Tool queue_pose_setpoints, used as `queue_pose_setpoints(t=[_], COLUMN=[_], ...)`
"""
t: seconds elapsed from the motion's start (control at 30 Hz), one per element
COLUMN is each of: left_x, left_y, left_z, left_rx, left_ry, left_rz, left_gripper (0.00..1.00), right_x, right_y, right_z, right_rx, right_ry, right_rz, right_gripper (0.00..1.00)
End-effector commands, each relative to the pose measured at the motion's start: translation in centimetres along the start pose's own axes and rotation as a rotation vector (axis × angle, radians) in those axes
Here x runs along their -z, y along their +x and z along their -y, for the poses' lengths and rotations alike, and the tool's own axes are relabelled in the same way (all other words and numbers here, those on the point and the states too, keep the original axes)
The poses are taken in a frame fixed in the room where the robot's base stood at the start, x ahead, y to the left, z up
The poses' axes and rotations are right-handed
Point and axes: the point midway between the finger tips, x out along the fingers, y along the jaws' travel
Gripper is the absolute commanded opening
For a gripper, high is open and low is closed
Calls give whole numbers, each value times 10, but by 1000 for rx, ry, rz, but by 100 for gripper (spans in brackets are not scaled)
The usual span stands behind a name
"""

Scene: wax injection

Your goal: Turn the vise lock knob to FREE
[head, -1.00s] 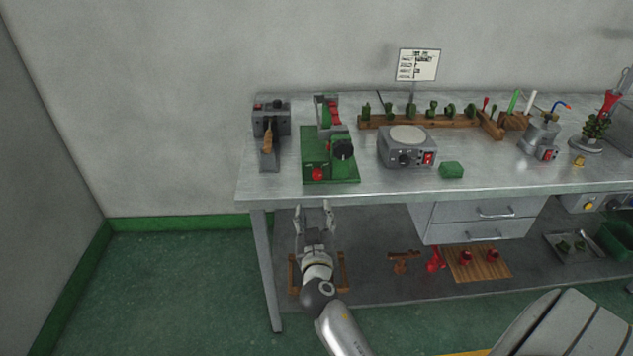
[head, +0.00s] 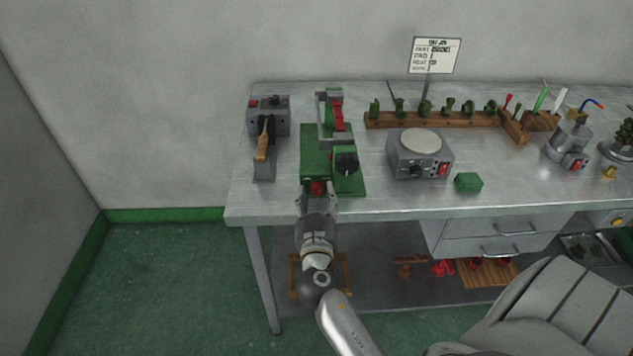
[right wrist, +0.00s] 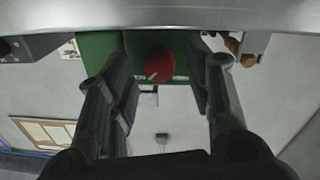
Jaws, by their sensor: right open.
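The green wax injection vise unit (head: 316,150) stands near the left end of the bench. A red knob (head: 317,187) is low on its front face, and a larger black knob (head: 346,163) is to its right. My right gripper (head: 317,201) is open just in front of the red knob at the bench edge. In the right wrist view the red knob (right wrist: 160,66) shows between the spread fingers (right wrist: 163,92), with a white pointer line slanting on it. The fingers look apart from the knob. Any lettering around it is too small to read. My left gripper is out of view.
A grey device with a wooden-handled lever (head: 262,140) stands to the left. A grey box with a round plate (head: 421,142) and a green block (head: 468,182) stand to the right. The metal bench edge (head: 380,209) lies close under my right gripper.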

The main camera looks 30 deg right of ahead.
Motion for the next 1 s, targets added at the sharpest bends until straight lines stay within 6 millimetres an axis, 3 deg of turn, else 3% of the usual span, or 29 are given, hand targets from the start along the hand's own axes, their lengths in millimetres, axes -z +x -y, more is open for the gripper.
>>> queue_pose_setpoints(t=[0.43,0.77,1.0], left_x=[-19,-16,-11], left_y=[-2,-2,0], left_z=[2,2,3], left_rx=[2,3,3], left_ry=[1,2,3], left_rz=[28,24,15], left_gripper=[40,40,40], right_x=[0,0,0], right_y=[-3,-3,-3], right_z=[0,0,0], right_rx=[-1,-1,-1], right_ry=[1,1,-16], right_rz=[1,0,-1], right_gripper=[46,3,1])
